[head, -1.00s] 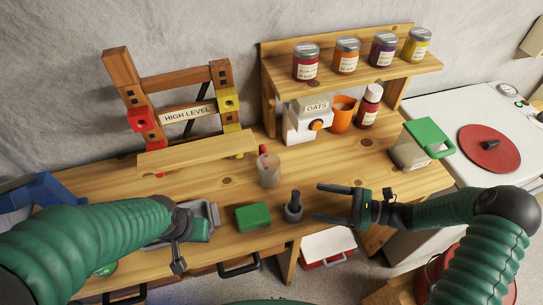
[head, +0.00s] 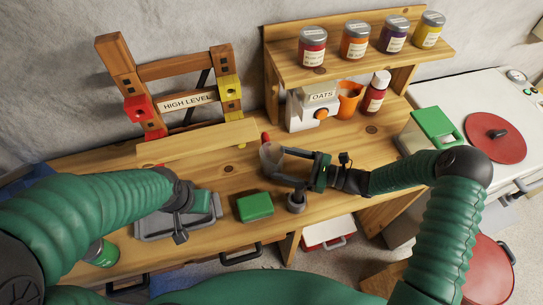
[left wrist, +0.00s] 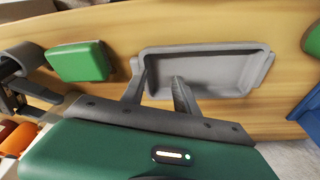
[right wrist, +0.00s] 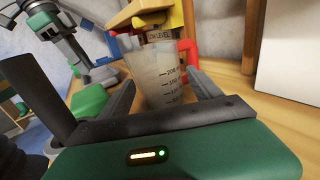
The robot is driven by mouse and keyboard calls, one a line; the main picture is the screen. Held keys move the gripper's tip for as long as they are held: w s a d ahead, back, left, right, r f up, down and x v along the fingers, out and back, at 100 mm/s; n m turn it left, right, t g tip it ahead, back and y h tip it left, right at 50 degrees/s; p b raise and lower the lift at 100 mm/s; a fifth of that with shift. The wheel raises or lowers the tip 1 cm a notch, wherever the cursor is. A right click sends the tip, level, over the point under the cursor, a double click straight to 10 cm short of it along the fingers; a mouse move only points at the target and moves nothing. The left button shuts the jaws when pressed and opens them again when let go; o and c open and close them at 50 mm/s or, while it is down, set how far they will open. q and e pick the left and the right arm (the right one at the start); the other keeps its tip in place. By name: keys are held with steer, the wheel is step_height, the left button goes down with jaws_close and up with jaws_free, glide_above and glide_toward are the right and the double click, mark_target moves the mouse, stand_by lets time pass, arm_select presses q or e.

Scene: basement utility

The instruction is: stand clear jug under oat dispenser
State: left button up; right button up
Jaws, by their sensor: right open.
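The clear jug (head: 267,157) stands on the wooden bench, left of the oat dispenser. The right wrist view shows it upright with measuring marks (right wrist: 155,75). My right gripper (head: 280,166) is open, its fingers on either side of the jug; I cannot tell if they touch it. The white oat dispenser (head: 301,113), labelled OATS with an orange knob, stands under the shelf. My left gripper (left wrist: 157,72) is open and empty above a grey tray (head: 146,231).
An orange cup (head: 349,100) and a red jar (head: 374,97) stand right of the dispenser. A wooden frame labelled HIGH LEVEL (head: 188,101) stands behind left.

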mark_target(270, 159)
steer(key=x, duration=0.4)
steer(key=shift+w+a+r+p, duration=0.1)
steer(key=shift+a+r+p, duration=0.05)
steer(key=shift+a+p, duration=0.2)
steer(key=shift+d, duration=0.1)
steer(key=c, duration=1.4)
